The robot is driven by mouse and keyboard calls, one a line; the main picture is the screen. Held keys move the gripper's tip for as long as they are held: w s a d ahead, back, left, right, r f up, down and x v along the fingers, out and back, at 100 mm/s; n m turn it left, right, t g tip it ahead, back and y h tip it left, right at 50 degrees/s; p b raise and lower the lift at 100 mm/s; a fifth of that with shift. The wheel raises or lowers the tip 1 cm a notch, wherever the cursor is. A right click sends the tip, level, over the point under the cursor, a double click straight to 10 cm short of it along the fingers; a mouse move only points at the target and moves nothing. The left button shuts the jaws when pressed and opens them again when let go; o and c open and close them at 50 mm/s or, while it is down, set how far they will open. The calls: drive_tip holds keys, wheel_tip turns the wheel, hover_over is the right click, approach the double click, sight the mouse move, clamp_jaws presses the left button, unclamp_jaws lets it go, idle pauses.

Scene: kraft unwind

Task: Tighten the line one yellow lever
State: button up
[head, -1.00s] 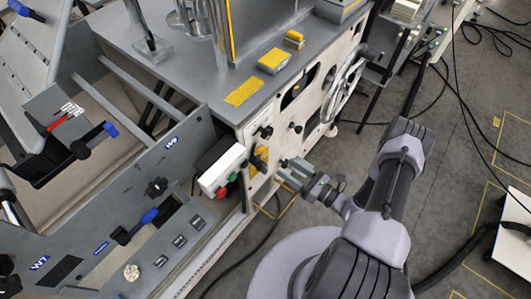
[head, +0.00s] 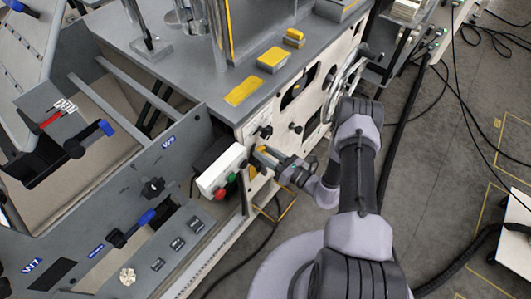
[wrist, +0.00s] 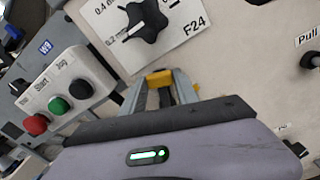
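The yellow lever (wrist: 158,78) is on the pale machine panel, below a black star knob in the wrist view. My gripper (wrist: 160,92) has its two grey fingers apart, one on each side of the lever's yellow part. I cannot tell whether the fingers touch it. In the head view my gripper (head: 264,156) is up against the panel, right of the white button box, and largely hides the lever. Some yellow shows at the fingertips there.
The button box (head: 220,171) with red and green buttons juts out just left of my gripper. The black star knob (wrist: 144,20) is close above the fingers. A handwheel (head: 347,80) is farther along the panel. Grey floor lies to the right.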

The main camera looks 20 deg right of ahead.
clamp_jaws()
idle(0.9)
